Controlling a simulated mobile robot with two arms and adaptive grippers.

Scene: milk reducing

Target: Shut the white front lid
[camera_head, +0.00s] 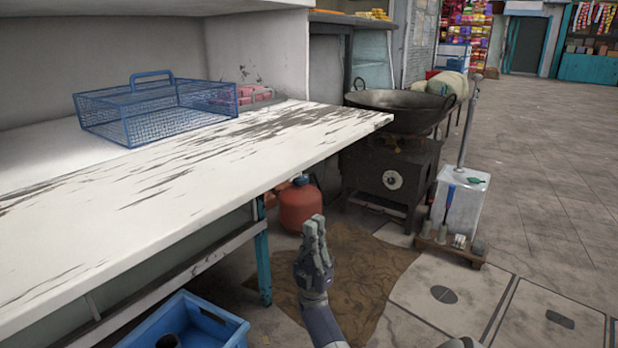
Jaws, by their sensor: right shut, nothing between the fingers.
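A long white worn board (200,160) with dark scratches runs from the left edge to the middle of the view. It lies flat like a counter top. I cannot tell whether this board is the white front lid; no other clear lid shows. My right gripper (315,226) is shut and empty, pointing up in front of the board's right part. It appears apart from the board, lower in the picture than its front edge. My left gripper is not in view.
A blue wire basket (150,112) stands on the board. A blue crate (225,328) is below it. A red gas cylinder (299,206), a dark stove (390,180) with a wok (400,103) and a white container (462,205) stand beyond. The tiled floor at right is mostly clear.

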